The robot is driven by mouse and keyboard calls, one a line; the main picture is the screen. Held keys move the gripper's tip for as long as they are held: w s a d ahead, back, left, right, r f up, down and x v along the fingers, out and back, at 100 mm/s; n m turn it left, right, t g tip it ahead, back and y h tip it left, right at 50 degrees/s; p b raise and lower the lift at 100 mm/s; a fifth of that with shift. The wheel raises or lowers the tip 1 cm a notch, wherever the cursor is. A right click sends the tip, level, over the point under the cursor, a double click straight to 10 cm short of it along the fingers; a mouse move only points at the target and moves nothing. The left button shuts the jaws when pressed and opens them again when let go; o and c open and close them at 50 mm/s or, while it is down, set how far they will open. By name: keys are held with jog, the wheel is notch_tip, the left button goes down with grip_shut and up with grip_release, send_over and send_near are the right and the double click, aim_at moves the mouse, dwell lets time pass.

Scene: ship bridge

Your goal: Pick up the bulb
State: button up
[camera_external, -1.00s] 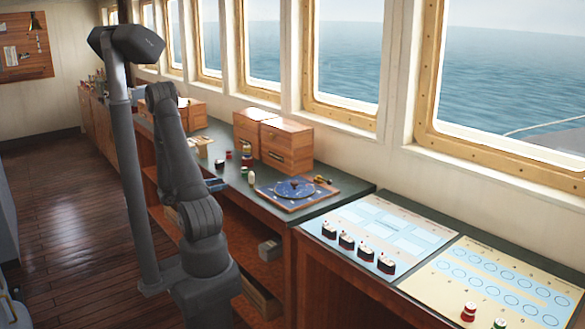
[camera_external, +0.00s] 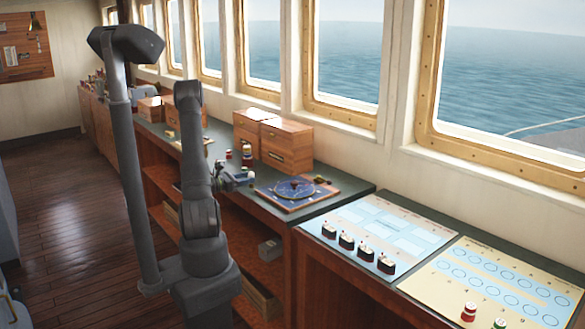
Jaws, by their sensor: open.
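I cannot pick out the bulb for sure; the small objects on the counter are too small to tell apart. My gripper (camera_external: 240,178) is low over the dark green counter (camera_external: 330,202), left of the blue round dial board (camera_external: 295,188). It is small in view and partly hidden behind my arm. It looks open, and I see nothing held in it.
Wooden drawer boxes (camera_external: 287,146) stand at the back of the counter against the window wall. Several dark pieces stand on the light blue chart (camera_external: 380,230). A yellow chart (camera_external: 490,285) with red and green pieces lies at right. Open shelves are below the counter.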

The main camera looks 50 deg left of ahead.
jog(key=shift+w+d, duration=0.25)
jog(key=shift+w, duration=0.9)
jog(key=shift+w+d, duration=0.25)
jog(key=shift+w, duration=0.85)
jog(key=shift+c, duration=0.2)
jog(key=c, duration=1)
